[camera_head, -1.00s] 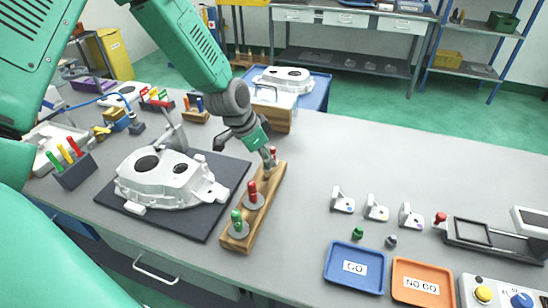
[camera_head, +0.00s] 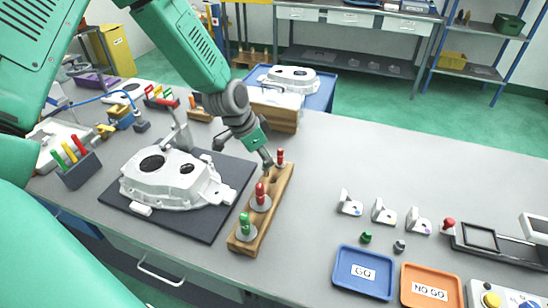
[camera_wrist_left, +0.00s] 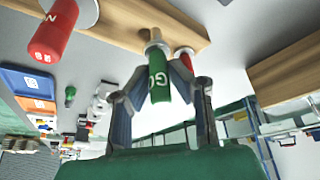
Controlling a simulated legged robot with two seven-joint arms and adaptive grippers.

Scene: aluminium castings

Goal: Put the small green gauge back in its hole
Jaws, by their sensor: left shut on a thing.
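My left gripper (camera_wrist_left: 160,92) is shut on the small green gauge (camera_wrist_left: 156,85). In the left wrist view the gauge's green handle is between the fingers, with its metal end toward the wooden block (camera_wrist_left: 120,22). I cannot tell whether that end touches the block. In the head view my left gripper (camera_head: 262,158) is over the far half of the wooden block (camera_head: 275,205), beside a small red gauge (camera_head: 281,157); the held gauge is mostly hidden there. A large red gauge (camera_head: 261,197) and a large green gauge (camera_head: 245,227) stand nearer on the block.
A white casting (camera_head: 170,183) lies on a dark mat (camera_head: 200,222) left of the block. A blue GO tray (camera_head: 362,287), an orange NO GO tray (camera_head: 430,302) and several small metal parts are at right. The table between block and trays is clear.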

